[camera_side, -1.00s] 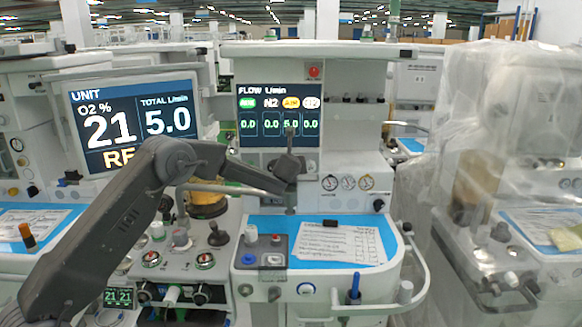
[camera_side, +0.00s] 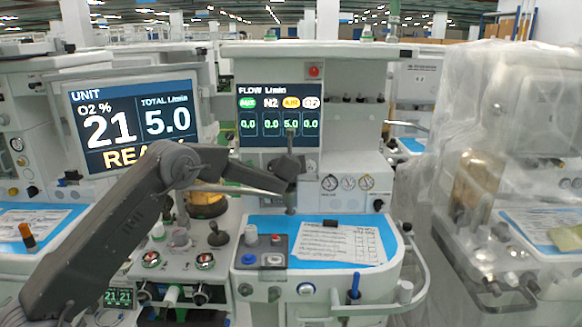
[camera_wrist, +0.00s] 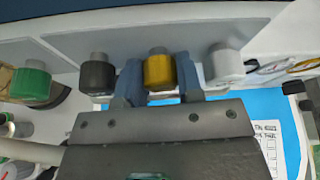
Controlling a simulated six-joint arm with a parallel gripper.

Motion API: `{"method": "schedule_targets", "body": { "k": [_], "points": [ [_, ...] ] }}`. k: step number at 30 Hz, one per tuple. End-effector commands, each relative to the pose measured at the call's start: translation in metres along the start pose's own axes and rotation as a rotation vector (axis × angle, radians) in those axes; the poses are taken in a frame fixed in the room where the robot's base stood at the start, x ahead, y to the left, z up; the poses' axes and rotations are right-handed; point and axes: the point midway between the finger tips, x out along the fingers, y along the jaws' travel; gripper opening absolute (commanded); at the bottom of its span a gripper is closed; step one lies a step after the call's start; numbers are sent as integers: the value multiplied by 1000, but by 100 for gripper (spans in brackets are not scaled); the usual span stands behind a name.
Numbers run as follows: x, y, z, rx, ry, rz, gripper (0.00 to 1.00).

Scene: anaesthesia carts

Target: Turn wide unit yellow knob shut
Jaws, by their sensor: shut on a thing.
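The yellow knob (camera_wrist: 159,70) sits in the row of knobs under the panel of the wide unit. In the wrist view, my gripper (camera_wrist: 160,82) has one blue-grey finger on each side of it and is shut on it. The flow screen has a yellow AIR label above a 5.0 reading. The other three readings are 0.0.
A black knob (camera_wrist: 97,76) is close to the left finger and a white knob (camera_wrist: 225,65) close to the right one. A green knob (camera_wrist: 31,84) is further left. Below is a blue work surface (camera_side: 262,225) with a paper sheet (camera_side: 338,243) and a small control box (camera_side: 263,249).

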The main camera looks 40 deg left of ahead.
Motion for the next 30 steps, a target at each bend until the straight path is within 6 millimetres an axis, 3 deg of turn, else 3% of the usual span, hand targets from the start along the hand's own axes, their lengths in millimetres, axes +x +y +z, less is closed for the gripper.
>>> {"method": "schedule_targets", "body": {
  "k": [8,30],
  "points": [
    [0,-1,0,85,-1,36,10],
    [0,-4,0,561,-2,234,10]
  ]
}}
